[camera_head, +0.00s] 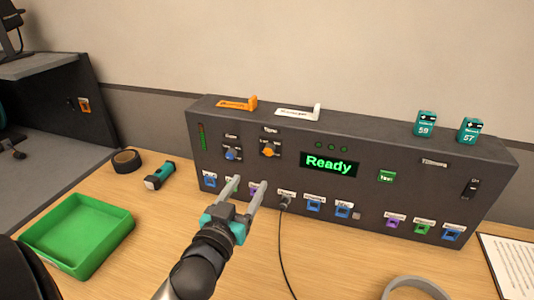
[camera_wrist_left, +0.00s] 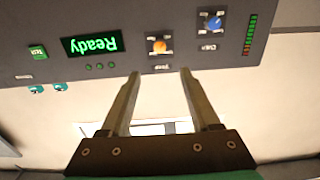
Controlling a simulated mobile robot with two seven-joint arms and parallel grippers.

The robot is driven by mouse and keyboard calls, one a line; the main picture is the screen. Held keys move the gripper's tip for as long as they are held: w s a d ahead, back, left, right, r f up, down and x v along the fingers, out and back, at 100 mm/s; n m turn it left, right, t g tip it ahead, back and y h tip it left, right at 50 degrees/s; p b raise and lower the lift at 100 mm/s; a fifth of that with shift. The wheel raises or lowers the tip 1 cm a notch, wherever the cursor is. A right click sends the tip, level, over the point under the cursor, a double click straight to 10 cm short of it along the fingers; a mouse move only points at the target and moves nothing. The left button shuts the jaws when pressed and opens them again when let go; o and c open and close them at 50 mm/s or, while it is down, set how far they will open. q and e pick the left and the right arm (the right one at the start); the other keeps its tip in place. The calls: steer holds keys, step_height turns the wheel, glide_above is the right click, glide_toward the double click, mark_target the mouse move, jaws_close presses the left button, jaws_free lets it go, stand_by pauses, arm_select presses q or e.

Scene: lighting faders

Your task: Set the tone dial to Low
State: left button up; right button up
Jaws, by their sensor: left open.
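The dark console (camera_head: 345,205) stands on the wooden table. Its orange dial (camera_head: 269,149) sits under a small label that seems to read Tone; the setting marks are too small to read. A blue dial (camera_head: 231,154) is just left of it. My left gripper (camera_head: 249,183) is open and empty in front of the console, below the dials in the head view. In the left wrist view, which shows the console upside down, the orange dial (camera_wrist_left: 158,46) lies beyond and between the open fingertips (camera_wrist_left: 160,73), apart from them. My right gripper is not in view.
A lit Ready screen (camera_head: 331,164) and green button (camera_head: 387,177) are right of the dials. Several coloured sockets line the console's lower edge, with a black cable (camera_head: 283,240) plugged in. A green tray (camera_head: 78,236), tape roll (camera_head: 126,161) and flashlight (camera_head: 159,175) lie left.

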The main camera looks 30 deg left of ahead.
mark_target(268, 152)
arm_select(q)
steer(key=x, duration=1.3)
steer(key=shift+d, duration=0.1)
jaws_close()
stand_by(0.4)
